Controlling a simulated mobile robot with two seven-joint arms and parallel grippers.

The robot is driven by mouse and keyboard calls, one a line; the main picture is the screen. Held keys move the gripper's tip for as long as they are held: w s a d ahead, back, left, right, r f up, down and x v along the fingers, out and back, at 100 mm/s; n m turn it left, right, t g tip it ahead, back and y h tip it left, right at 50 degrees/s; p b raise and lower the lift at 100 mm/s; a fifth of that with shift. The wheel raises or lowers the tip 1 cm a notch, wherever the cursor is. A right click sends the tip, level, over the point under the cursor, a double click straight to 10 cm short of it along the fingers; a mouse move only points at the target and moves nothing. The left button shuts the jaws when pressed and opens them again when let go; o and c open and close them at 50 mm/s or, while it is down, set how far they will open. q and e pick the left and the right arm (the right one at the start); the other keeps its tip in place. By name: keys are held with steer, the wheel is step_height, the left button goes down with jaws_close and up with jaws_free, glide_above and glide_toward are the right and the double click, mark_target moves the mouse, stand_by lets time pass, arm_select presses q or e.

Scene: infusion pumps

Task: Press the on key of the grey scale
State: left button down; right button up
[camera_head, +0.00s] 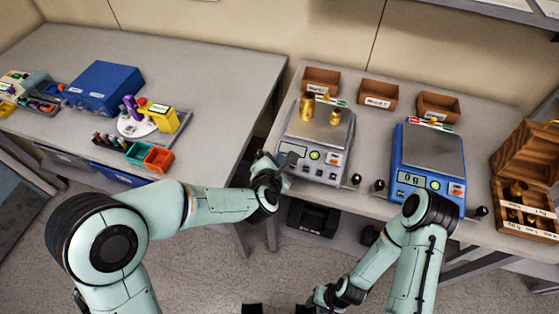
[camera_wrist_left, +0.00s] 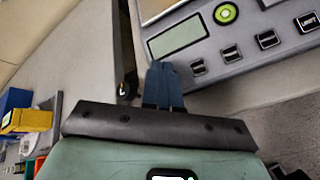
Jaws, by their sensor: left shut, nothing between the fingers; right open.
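The grey scale (camera_head: 323,138) stands on the right-hand table with brass weights (camera_head: 307,108) on its pan. Its green round on key (camera_head: 314,155) is on the front panel, right of the display; the key also shows in the left wrist view (camera_wrist_left: 226,13). The display (camera_wrist_left: 178,37) looks blank. My left gripper (camera_head: 287,162) is shut and empty at the panel's left front corner. In the wrist view its fingertips (camera_wrist_left: 163,68) overlap the display's lower left corner, left of and below the on key; contact cannot be told. My right gripper (camera_head: 278,309) is open at the bottom edge, away from the scale.
A blue scale (camera_head: 428,150) with a lit display stands to the right. Three small brown boxes (camera_head: 379,94) line the back. An open wooden weight case (camera_head: 525,180) is at far right. The left table holds a blue box (camera_head: 103,87) and small bins (camera_head: 158,159).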

arm_select(q)
steer(key=r+p, duration=0.1)
steer(key=r, duration=0.1)
steer(key=s+r+p, duration=0.1)
steer(key=r+p, duration=0.1)
steer(key=r, duration=0.1)
steer(key=shift+s+a+r, duration=0.25)
steer(key=shift+r, duration=0.1)
arm_select(e)
steer(key=w+r, duration=0.2)
steer(key=r, duration=0.1)
steer(key=shift+r, duration=0.25)
steer(key=shift+s, duration=0.1)
